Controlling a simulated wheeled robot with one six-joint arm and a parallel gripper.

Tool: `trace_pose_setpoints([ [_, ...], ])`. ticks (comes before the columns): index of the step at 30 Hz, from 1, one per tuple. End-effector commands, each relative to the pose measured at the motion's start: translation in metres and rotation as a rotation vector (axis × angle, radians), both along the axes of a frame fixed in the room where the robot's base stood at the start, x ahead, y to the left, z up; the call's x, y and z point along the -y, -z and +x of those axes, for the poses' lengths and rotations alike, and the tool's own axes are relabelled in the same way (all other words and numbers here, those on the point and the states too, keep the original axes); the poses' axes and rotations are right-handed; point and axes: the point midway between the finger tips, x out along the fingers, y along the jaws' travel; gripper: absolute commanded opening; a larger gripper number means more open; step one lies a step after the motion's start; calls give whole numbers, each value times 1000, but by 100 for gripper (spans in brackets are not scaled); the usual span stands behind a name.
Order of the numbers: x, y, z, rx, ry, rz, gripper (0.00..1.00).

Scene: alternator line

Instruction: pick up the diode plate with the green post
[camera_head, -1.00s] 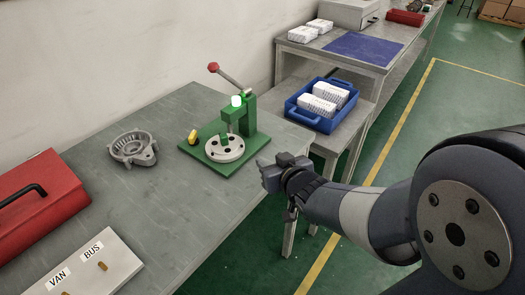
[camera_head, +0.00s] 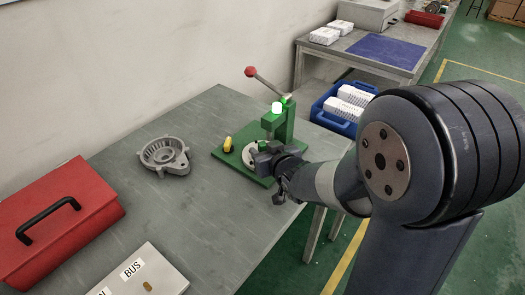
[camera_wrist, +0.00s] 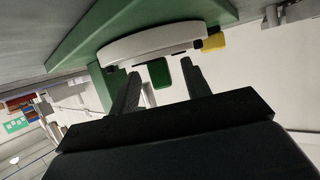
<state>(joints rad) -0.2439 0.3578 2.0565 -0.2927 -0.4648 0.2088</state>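A green press (camera_head: 282,122) with a red-knobbed lever stands on the grey bench. A round pale plate (camera_head: 249,154) lies on its base, partly hidden by my gripper (camera_head: 262,157). In the wrist view the plate (camera_wrist: 150,45) crosses the top, with a short green piece (camera_wrist: 159,73) beside it. I cannot tell whether this piece is the plate's post or part of the press. My gripper (camera_wrist: 160,70) is open, its two fingers apart on either side of the green piece, with no contact visible.
A yellow part (camera_head: 228,144) sits on the press base. A grey housing (camera_head: 165,156), a red toolbox (camera_head: 62,215) and a labelled board (camera_head: 150,272) are on the bench. A blue bin (camera_head: 325,115) with white boxes stands behind my arm.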

Motion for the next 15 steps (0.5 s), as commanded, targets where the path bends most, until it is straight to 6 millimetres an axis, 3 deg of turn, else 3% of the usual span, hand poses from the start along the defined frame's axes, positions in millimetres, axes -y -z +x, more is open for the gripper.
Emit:
trace_pose_setpoints([
  [15, 0, 0, 0, 0, 0, 0, 3],
])
